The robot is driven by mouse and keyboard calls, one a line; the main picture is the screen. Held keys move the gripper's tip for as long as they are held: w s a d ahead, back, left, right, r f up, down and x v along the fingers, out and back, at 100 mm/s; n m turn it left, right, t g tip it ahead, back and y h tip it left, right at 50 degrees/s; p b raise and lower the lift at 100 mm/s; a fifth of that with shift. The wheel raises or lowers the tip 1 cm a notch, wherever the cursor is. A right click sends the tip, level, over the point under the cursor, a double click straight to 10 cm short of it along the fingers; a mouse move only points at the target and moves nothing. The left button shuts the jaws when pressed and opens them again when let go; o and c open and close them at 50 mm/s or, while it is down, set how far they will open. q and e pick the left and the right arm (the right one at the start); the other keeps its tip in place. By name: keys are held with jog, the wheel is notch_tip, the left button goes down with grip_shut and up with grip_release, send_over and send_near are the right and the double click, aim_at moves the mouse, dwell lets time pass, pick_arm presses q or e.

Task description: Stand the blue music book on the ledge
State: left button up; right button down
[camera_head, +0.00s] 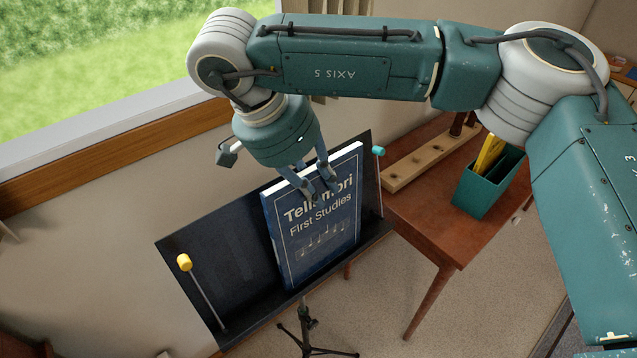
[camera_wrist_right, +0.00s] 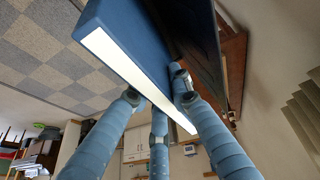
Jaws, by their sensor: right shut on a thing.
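The blue music book (camera_head: 313,225), with "First Studies" on its cover, stands upright against the back plate of the black music stand (camera_head: 215,243). Its bottom edge is at the stand's ledge (camera_head: 318,283); I cannot tell whether it bears fully on it. My right gripper (camera_head: 318,186) reaches down from above and is shut on the book's top edge. In the right wrist view the book (camera_wrist_right: 125,50) shows its white page edge between my blue fingers (camera_wrist_right: 165,100). My left gripper is in neither view.
A yellow-tipped rod (camera_head: 184,262) stands at the stand's left, and a teal-tipped one (camera_head: 378,151) at its right. A wooden table (camera_head: 440,225) behind right holds a green box (camera_head: 487,187) with yellow things and a wooden rail (camera_head: 420,162). The window wall is on the left.

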jog(key=shift+f, duration=0.15)
jog(key=shift+w+a, duration=0.1)
jog(key=shift+w+a, duration=0.45)
jog(key=shift+w, duration=0.25)
dwell(0.3)
jog(key=c, duration=1.5)
grip_release()
jog(key=v, duration=0.8)
jog(key=shift+a, duration=0.1)
